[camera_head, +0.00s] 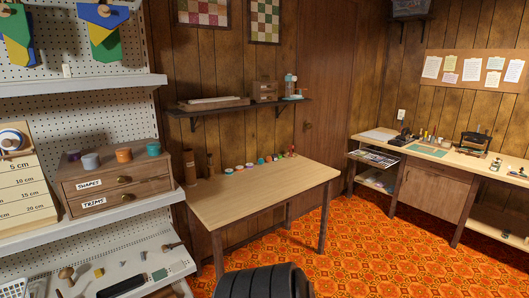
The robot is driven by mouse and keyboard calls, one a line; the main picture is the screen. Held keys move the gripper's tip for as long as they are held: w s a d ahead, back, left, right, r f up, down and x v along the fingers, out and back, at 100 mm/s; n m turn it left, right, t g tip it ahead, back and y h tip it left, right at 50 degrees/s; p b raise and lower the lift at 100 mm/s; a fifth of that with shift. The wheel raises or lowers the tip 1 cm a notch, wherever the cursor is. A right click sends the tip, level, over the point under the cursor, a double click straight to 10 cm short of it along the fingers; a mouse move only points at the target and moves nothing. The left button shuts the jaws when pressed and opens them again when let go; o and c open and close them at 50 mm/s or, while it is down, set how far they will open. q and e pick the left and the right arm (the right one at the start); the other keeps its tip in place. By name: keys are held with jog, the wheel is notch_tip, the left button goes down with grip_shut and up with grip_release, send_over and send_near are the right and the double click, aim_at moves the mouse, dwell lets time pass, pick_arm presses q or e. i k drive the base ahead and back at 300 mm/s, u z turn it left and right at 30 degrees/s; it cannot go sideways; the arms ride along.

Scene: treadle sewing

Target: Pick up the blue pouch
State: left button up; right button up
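I cannot make out anything that is plainly a blue pouch. At the upper left, two flat pieces in blue, green and yellow hang on the pegboard, a right one (103,16) and a left one (14,24) cut by the picture's edge. I cannot tell whether either is a pouch. Neither of my grippers is in view. A dark ribbed part, probably my own, shows at the bottom middle.
A shelf (85,84) juts from the pegboard at left, above a two-drawer box (118,184). A wooden table (265,192) has small coloured items along its back. A long workbench (419,176) runs along the right. Open orange patterned floor (375,245) lies between.

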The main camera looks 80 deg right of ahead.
aim_at(375, 160)
jog(key=z, duration=4.3)
jog(key=i, duration=2.3)
jog(key=z, duration=0.35)
jog(key=i, duration=2.2)
jog(key=u, duration=0.6)
jog(key=i, duration=1.2)
jog(key=u, duration=1.8)
jog(key=i, duration=1.05)
jog(key=u, duration=0.7)
